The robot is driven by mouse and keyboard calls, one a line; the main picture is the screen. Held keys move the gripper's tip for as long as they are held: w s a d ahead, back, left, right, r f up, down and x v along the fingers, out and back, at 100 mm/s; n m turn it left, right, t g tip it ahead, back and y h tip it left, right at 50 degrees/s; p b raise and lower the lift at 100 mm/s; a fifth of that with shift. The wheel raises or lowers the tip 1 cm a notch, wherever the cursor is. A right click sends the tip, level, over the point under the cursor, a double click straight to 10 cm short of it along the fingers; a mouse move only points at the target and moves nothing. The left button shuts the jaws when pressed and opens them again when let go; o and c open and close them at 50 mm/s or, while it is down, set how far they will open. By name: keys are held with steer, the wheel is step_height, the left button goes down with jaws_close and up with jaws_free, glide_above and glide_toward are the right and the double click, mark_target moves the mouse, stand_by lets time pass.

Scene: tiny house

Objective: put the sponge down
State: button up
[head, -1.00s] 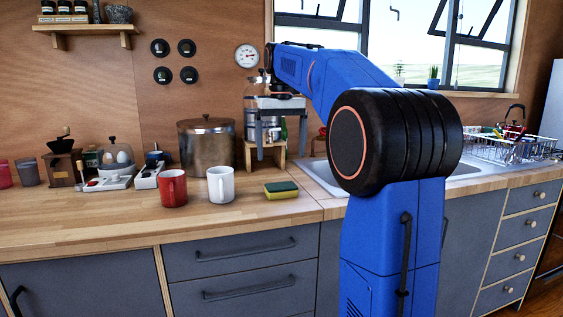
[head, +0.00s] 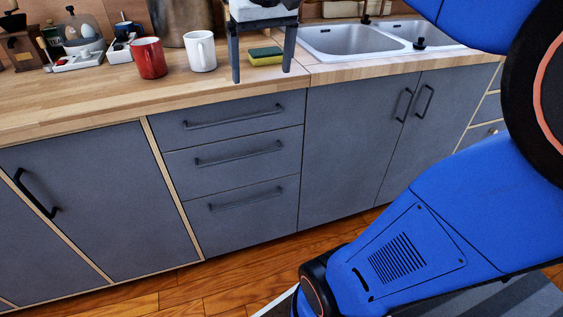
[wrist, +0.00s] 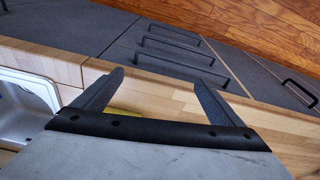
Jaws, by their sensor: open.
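The sponge (head: 265,57), yellow with a green top, lies flat on the wooden counter (head: 90,97) to the right of the white mug. My gripper (head: 261,76) is open and points down, its two dark fingers appearing on either side of the sponge in the head view. Whether the fingers touch the sponge or stand nearer to me cannot be told. In the wrist view my gripper (wrist: 158,76) has its fingers apart with bare counter between the tips. Only a yellow sliver of the sponge (wrist: 122,111) shows there; the gripper body hides the rest.
A red mug (head: 150,58) and a white mug (head: 202,51) stand left of the sponge. The sink (head: 350,40) is to the right. A metal pot (head: 183,20) and an egg tray (head: 92,58) stand behind. The counter's front left is clear.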

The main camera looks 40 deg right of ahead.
steer(key=s+a+f+t, duration=0.1)
steer(key=s+a+f, duration=0.2)
steer(key=s+f, duration=0.5)
steer(key=s+a+f+n+t, duration=0.1)
steer(key=s+a+f, duration=0.1)
steer(key=s+f, duration=0.6)
step_height(320, 180, down, 4)
steer(key=shift+a+r+n+t, duration=0.15)
steer(key=shift+a+n+t, duration=0.15)
steer(key=shift+a, duration=0.1)
